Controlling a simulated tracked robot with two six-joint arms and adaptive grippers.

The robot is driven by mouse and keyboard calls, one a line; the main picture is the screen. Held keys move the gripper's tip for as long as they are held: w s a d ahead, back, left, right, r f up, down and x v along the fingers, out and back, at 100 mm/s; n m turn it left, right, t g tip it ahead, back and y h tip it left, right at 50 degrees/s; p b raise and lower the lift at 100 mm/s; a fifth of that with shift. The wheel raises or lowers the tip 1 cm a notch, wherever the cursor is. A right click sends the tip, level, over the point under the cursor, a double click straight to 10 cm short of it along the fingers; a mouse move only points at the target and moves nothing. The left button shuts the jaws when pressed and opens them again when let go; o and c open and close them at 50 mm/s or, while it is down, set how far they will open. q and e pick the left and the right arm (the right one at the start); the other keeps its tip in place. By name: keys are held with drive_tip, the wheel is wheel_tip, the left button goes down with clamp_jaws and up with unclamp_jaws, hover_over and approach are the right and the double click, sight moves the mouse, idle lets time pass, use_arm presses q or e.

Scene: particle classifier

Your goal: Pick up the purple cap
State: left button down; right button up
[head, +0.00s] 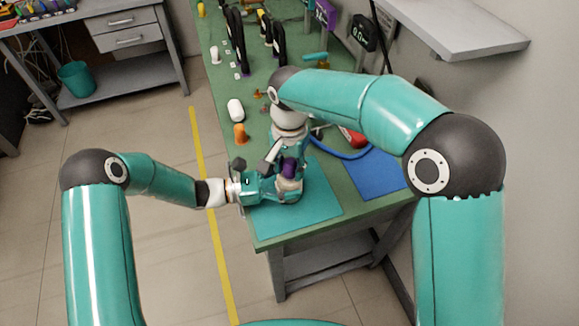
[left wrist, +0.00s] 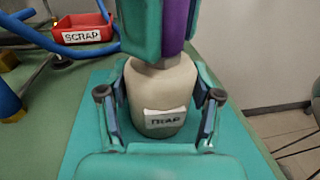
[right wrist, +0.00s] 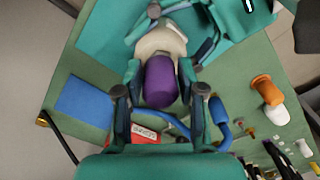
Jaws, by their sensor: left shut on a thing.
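A cream bottle (left wrist: 160,90) stands upright over the teal mat (head: 322,200), its label partly legible. My left gripper (left wrist: 160,100) is shut on its body from the side. The purple cap (right wrist: 160,80) sits above the bottle's neck, between the fingers of my right gripper (right wrist: 160,92). Those fingers are close on both sides and look shut on the cap. In the head view the purple cap (head: 289,166) shows as a small patch, with the bottle (head: 290,184) below it. In the left wrist view the right fingers hide much of the cap. I cannot tell whether cap and bottle are joined.
A red scrap bin (left wrist: 82,28) and a blue tube (head: 345,153) lie behind the mat. A blue mat (head: 375,178) is to the right. A white bottle (head: 236,110) and an orange piece (head: 240,133) stand near the left bench edge.

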sight(289, 161)
drive_tip(key=shift+c, duration=0.3)
drive_tip(key=shift+r, duration=0.6)
wheel_tip(289, 161, up, 9)
drive_tip(key=shift+f, duration=0.1)
drive_tip(key=shift+r, duration=2.3)
drive_tip(key=shift+r, duration=1.5)
